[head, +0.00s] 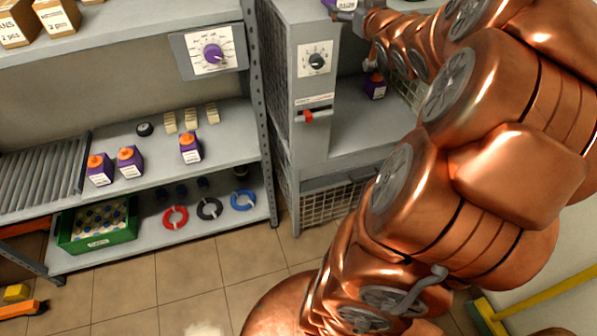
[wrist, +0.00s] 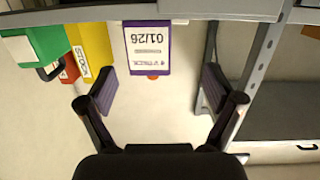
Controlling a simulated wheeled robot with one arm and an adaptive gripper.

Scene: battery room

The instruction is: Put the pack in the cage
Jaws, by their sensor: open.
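A purple pack with a white label and an orange cap (wrist: 148,50) shows upside down in the wrist view. It lies beyond and between the spread fingers of my gripper (wrist: 157,92), with clear space to each finger. In the head view a piece of a purple pack (head: 340,4) shows at the top edge, mostly cut off. The grey cage (head: 281,20) has mesh walls, and one purple pack (head: 375,87) stands inside on its floor. My arm hides the cage's right part.
The cage front carries a dial (head: 316,61) and a red handle (head: 310,117). Several purple packs, one of them here (head: 190,149), stand on the left shelf (head: 225,146). Below are coloured rings and a green crate (head: 128,233). Yellow and green binders (wrist: 91,45) show in the wrist view.

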